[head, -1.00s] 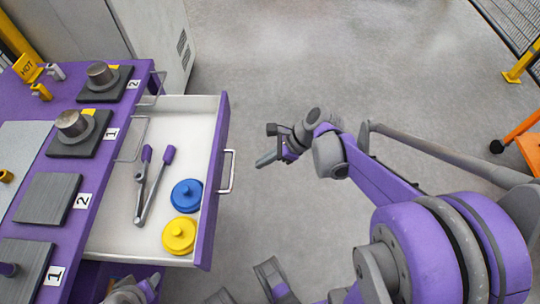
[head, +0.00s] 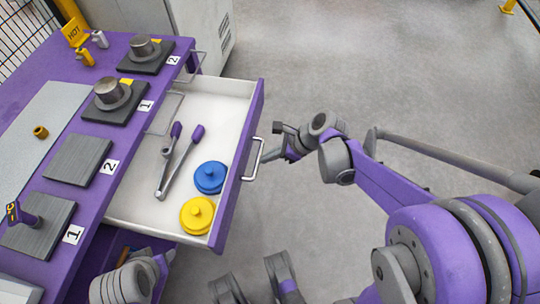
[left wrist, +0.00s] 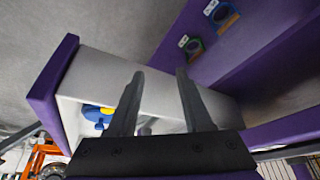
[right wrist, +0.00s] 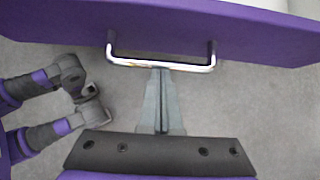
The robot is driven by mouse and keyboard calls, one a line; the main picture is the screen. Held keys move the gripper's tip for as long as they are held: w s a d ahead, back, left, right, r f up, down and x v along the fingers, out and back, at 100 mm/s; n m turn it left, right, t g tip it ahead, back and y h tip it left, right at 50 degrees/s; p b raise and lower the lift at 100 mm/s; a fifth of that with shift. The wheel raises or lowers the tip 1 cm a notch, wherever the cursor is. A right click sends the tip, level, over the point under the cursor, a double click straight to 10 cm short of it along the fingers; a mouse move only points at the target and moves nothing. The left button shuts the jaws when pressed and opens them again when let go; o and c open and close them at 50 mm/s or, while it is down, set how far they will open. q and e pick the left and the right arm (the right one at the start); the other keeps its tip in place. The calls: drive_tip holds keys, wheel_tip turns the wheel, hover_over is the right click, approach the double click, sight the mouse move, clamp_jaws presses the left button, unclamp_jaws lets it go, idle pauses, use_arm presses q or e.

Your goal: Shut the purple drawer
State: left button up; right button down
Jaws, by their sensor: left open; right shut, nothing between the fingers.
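The purple drawer (head: 239,177) is pulled out from the purple bench. Its white inside holds tongs (head: 178,160), a blue lidded disc (head: 210,177) and a yellow one (head: 197,215). My right gripper (head: 268,157) is shut and empty, its tips close to the silver drawer handle (head: 254,160). In the right wrist view the shut fingers (right wrist: 160,75) point at the middle of the handle (right wrist: 160,63); I cannot tell whether they touch. My left gripper (left wrist: 157,80) is open, with the drawer's side (left wrist: 105,80) in front of it.
The bench top (head: 60,205) carries dark plates and metal cylinders, with a yellow HOT sign (head: 74,33) at the back. A pale cabinet (head: 195,30) stands behind the drawer. The grey floor (head: 380,80) to the right is clear.

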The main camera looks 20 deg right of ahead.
hover_over(177, 151)
drive_tip(key=shift+s, duration=0.1)
use_arm(q)
drive_tip(key=shift+d+f, duration=0.1)
drive_tip(key=shift+f, duration=0.15)
use_arm(e)
drive_tip(key=shift+a, duration=0.15)
idle(0.3)
drive_tip(key=shift+d+r, duration=0.1)
drive_tip(key=shift+d, duration=0.1)
drive_tip(key=s+d, duration=0.1)
drive_tip(key=d+r, duration=0.1)
drive_tip(key=s+d+r, duration=0.1)
drive_tip(key=shift+s+d, duration=0.3)
drive_tip(key=shift+d, duration=0.1)
use_arm(q)
drive_tip(key=p+v, duration=0.2)
drive_tip(key=v, duration=0.1)
drive_tip(key=shift+s+d+r, duration=0.1)
drive_tip(key=shift+s+r, duration=0.05)
drive_tip(key=shift+s, duration=0.2)
use_arm(e)
drive_tip(key=v, duration=0.8)
drive_tip(key=shift+d, duration=0.2)
drive_tip(key=shift+s+r, duration=0.1)
drive_tip(key=shift+r, duration=0.05)
